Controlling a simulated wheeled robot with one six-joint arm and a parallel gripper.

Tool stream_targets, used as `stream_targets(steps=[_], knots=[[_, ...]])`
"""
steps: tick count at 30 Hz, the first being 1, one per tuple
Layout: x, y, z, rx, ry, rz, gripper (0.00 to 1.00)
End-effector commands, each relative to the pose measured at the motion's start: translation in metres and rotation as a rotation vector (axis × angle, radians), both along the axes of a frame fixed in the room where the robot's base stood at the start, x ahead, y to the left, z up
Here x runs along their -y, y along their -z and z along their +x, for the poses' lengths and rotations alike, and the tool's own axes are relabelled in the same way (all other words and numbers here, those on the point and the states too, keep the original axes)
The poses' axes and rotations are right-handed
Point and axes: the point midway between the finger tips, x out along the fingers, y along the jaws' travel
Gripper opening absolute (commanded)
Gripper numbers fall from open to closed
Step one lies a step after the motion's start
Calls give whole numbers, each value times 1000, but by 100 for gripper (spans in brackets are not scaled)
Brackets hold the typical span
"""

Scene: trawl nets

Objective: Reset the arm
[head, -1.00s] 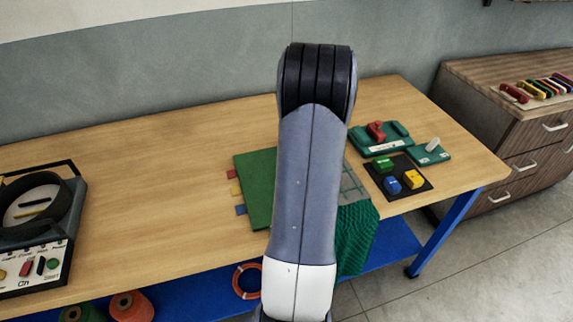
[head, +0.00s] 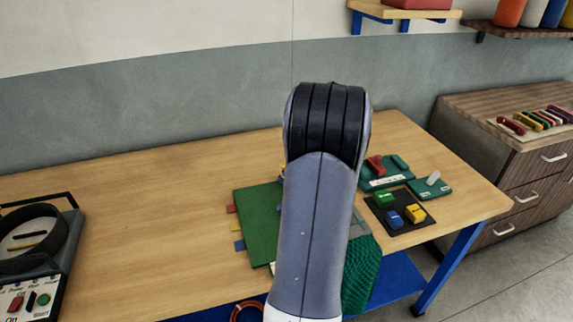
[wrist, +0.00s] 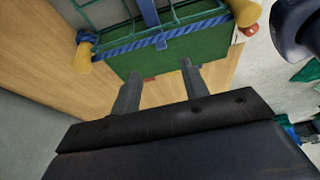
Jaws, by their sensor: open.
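My gripper (wrist: 160,72) shows in the wrist view with its two fingers apart and nothing between them. In front of the fingertips is a green panel (wrist: 175,52) with a blue rope along its edge and yellow end pieces (wrist: 82,58). I cannot tell whether the fingertips touch the panel. In the head view my raised arm covers the middle of the picture, and my gripper is hidden. A green board (head: 256,222) with coloured tabs lies on the wooden table (head: 130,210), partly behind my arm. Green netting (head: 361,275) hangs over the table's front edge.
A black tray (head: 402,222) with coloured blocks and green fixtures (head: 384,180) stand at the table's right. A black machine (head: 40,250) stands at the left. A drawer cabinet (head: 520,165) is beyond the table, below a wall shelf (head: 520,32). The table's left middle is clear.

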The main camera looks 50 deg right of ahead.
Motion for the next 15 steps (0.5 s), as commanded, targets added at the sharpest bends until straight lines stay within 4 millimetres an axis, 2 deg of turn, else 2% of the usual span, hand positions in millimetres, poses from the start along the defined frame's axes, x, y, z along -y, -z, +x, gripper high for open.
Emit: stream_targets(steps=[10,15], knots=[[-1,2,0,0,0,1,43],[-6,15,4,-2,-2,3,43]])
